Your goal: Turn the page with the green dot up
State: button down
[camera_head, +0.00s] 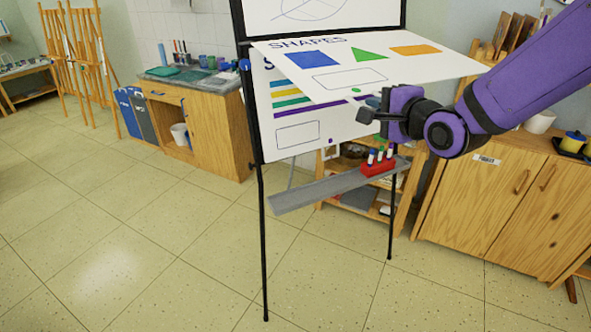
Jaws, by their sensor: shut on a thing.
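The page headed "SHAPES" (430,68) hangs from the flip chart and is lifted, its lower part swung up and out towards me, nearly level. It bears a blue rectangle, a green triangle and an orange rectangle. A small green dot (356,90) shows near its lower edge. My gripper (370,113) is at that edge, close to the dot, and is shut on the page; its fingers are partly hidden. Beneath, the page with coloured stripes (290,142) hangs flat on the board, with a purple dot (330,141) near its bottom.
The black easel (262,230) carries a grey ledge (310,190) with a red marker holder (378,166). Wooden cabinets stand left (215,130) and right (490,205). Wooden easels (85,60) stand at the far left. The tiled floor in front is clear.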

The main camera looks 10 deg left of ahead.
jog(key=shift+r, duration=4.7)
jog(key=shift+r, duration=0.1)
notch_tip(320, 180, up, 9)
jog(key=w+a, duration=0.1)
jog(key=shift+w, duration=0.2)
jog(key=shift+r, duration=0.1)
jog(key=w+a+r, duration=0.2)
jog(key=w+r, duration=0.1)
jog(key=r, duration=0.5)
jog(key=shift+a+r, duration=0.15)
jog(key=shift+r, duration=0.1)
